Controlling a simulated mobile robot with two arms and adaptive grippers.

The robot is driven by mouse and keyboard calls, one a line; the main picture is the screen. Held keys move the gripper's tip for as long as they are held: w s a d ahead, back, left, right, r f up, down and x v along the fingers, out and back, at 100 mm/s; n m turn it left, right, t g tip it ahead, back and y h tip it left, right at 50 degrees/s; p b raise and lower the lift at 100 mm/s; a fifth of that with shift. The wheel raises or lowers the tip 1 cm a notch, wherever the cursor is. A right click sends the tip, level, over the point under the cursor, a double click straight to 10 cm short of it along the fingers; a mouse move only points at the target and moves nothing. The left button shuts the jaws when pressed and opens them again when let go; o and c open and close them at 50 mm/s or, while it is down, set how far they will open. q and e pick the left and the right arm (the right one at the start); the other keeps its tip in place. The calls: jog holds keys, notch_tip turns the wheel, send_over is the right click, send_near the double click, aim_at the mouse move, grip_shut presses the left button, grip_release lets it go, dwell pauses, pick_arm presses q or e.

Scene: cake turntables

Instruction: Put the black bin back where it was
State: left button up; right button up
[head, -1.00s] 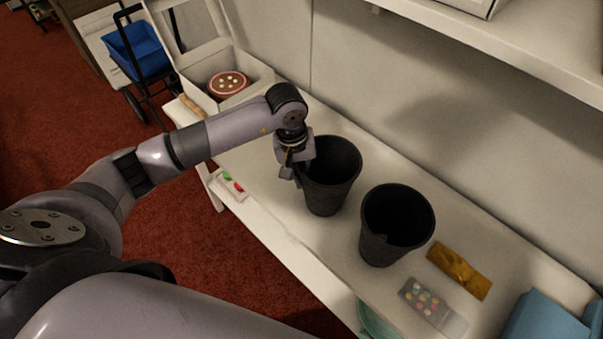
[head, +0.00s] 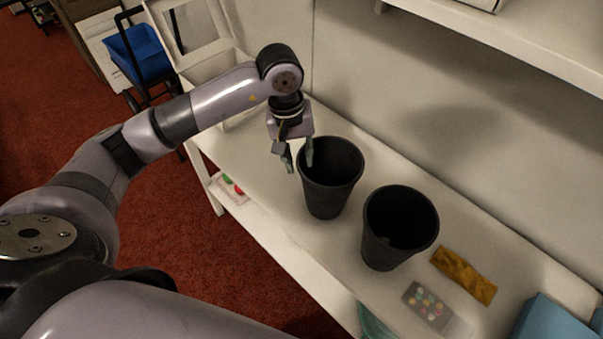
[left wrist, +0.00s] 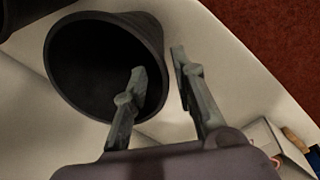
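Two black bins stand upright on the white shelf. The farther bin (head: 330,185) is beside my left gripper (head: 299,166); the nearer bin (head: 392,243) is to its right, a small gap apart. My left gripper is open and empty, pointing down at the near-left rim of the farther bin. In the left wrist view, one finger of the gripper (left wrist: 157,68) overlaps that bin's mouth (left wrist: 85,65) and the other is outside its rim. The inside of the farther bin looks dark and empty. My right gripper is not in view.
The white shelf (head: 270,190) also holds a gold packet (head: 463,275), a candy-dotted packet (head: 425,301) and a blue item (head: 548,320) to the right. A white box (head: 208,66) is behind my left arm. A wall runs along the back.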

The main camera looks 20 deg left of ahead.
pick_arm(q)
jog(key=r, duration=0.3)
jog(key=r+b, duration=0.1)
jog(key=r, duration=0.1)
jog(key=shift+s+a, duration=0.2)
jog(key=shift+a, duration=0.1)
jog(key=shift+s, duration=0.1)
